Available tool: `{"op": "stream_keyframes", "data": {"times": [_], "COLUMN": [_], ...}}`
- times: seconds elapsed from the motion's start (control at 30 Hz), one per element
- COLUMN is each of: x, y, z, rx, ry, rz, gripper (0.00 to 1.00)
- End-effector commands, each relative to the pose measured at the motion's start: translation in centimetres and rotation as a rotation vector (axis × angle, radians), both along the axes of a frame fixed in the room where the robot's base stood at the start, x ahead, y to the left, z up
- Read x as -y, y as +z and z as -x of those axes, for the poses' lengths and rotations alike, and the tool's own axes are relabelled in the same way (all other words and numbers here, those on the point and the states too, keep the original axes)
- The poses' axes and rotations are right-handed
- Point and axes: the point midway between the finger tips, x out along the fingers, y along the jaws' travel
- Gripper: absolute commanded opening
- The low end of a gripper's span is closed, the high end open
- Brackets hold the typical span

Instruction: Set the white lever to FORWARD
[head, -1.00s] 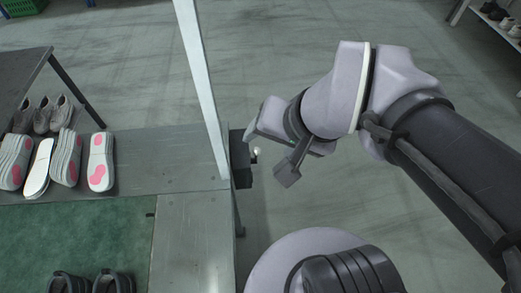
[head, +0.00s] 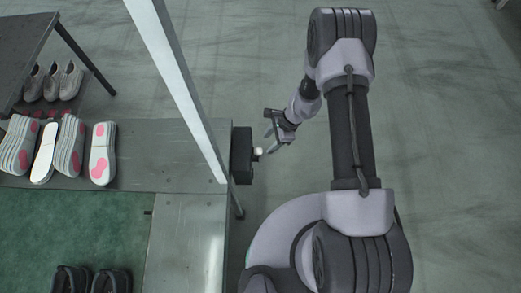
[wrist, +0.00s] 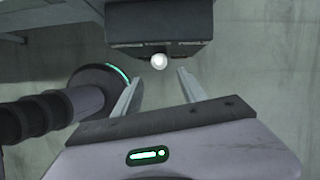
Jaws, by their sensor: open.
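The white lever (head: 259,151) shows as a small pale knob on the right side of a dark control box (head: 241,155) fixed to the table's edge. In the wrist view the white knob (wrist: 158,61) sits below the dark box (wrist: 160,25), between and just beyond the fingertips. My gripper (head: 270,133) is open beside the lever, and its fingers (wrist: 157,78) do not appear to touch the knob. No FORWARD marking can be read in either view.
The metal table (head: 187,225) with a green mat (head: 80,225) lies left of the box. A pale upright post (head: 178,80) rises near it. Shoe soles (head: 70,145) and dark shoes (head: 90,280) rest on the table. The floor to the right is clear.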

Motion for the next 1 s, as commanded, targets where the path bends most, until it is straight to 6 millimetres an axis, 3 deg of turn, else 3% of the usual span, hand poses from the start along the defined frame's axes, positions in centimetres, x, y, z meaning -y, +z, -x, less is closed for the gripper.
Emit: {"op": "stream_keyframes", "data": {"times": [0.03, 0.2, 0.4, 0.83, 1.0], "x": [-0.6, -2.3, -3.6, -4.0, -4.0], "y": [-1.8, -5.8, -8.7, -9.6, -9.6], "z": [0.2, 0.3, 0.4, 0.5, 0.5], "rx": [-0.002, -0.001, 0.001, 0.001, 0.001], "ry": [0.003, 0.003, 0.003, 0.002, 0.002], "rz": [0.000, 0.000, 0.000, 0.000, 0.000], "gripper": [0.49, 0.49, 0.49, 0.49, 0.16]}}
